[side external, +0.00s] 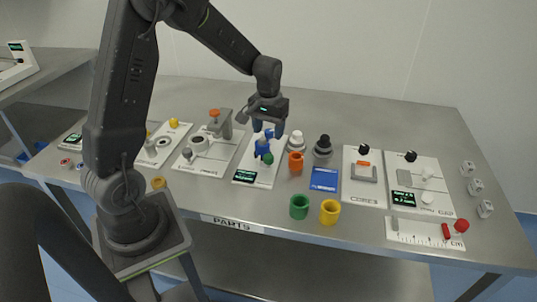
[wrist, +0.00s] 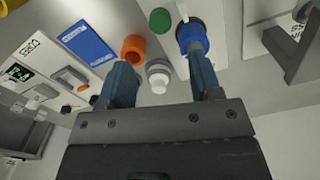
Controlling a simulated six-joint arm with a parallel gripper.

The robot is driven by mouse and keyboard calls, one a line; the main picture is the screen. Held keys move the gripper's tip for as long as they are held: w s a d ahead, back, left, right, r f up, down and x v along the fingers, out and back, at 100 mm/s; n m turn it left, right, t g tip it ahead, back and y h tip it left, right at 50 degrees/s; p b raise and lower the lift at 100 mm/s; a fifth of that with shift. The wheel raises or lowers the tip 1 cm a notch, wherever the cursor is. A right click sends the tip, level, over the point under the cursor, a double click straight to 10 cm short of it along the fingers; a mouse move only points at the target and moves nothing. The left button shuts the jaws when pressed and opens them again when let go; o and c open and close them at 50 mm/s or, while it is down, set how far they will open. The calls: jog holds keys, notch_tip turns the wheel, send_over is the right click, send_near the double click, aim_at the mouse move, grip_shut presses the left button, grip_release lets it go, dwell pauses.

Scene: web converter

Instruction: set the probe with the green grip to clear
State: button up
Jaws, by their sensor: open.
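The probe with the green grip (side external: 268,158) stands on a white panel (side external: 262,178) with a blue body beside it. A small dark display (side external: 245,176) with green text sits at the panel's front; its text is too small to read. In the wrist view the green grip (wrist: 160,20) is at the top, next to the blue body (wrist: 190,36). My gripper (side external: 268,128) is open and empty, just above and behind the blue body. In the wrist view its right finger overlaps the blue body; I cannot tell if they touch.
An orange cup (side external: 296,163), a white-topped bottle (side external: 297,140) and a dark-topped bottle (side external: 323,147) stand close on the right. A grey stand (side external: 222,122) is on the left. Green (side external: 299,207) and yellow (side external: 330,211) cups are in front.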

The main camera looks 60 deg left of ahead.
aim_at(269, 156)
notch_tip(269, 156, down, 9)
jog(key=shift+f, duration=0.2)
dwell(0.3)
grip_shut()
dwell(0.4)
